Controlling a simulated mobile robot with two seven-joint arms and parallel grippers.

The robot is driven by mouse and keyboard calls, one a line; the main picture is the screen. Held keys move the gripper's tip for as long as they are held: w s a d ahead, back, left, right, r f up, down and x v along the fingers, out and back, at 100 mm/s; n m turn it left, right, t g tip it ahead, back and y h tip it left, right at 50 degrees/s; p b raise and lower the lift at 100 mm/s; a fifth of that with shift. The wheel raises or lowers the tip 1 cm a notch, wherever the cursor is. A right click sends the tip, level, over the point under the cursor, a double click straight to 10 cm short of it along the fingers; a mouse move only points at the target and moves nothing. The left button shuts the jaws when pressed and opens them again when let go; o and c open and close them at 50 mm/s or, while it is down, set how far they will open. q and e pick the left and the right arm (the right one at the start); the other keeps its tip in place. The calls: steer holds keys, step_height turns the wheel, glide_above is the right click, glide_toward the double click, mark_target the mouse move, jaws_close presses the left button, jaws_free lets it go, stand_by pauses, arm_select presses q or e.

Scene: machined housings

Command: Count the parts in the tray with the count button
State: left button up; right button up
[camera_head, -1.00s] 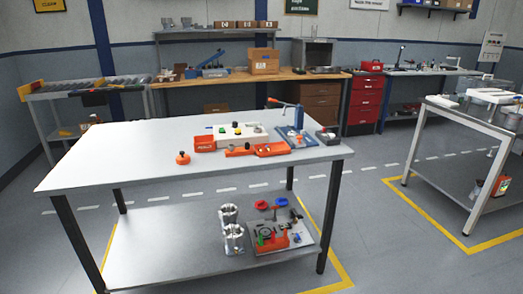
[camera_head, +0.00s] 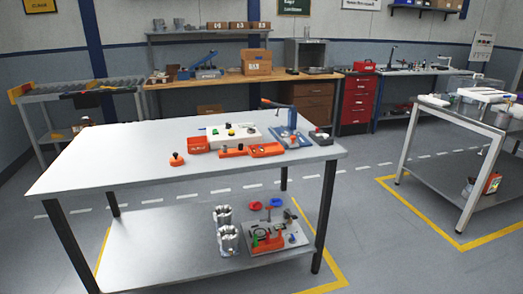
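A white box with several coloured buttons (camera_head: 234,134) stands on the light table (camera_head: 110,155); which of them is the count button I cannot tell. In front of it lies an orange tray-like fixture (camera_head: 251,150). A small orange button or knob (camera_head: 177,160) stands alone to the left. An orange bin (camera_head: 194,145) sits beside the white box. A tray (camera_head: 290,237) with several small parts lies on the lower shelf, next to two metal housings (camera_head: 228,239). Neither of my grippers is in view.
A blue lever press (camera_head: 288,134) and a small dark box with a button (camera_head: 320,137) stand at the table's right end. The left half of the tabletop is bare. Another table (camera_head: 492,128) stands to the right, with open floor between them. A wooden workbench (camera_head: 225,80) runs behind.

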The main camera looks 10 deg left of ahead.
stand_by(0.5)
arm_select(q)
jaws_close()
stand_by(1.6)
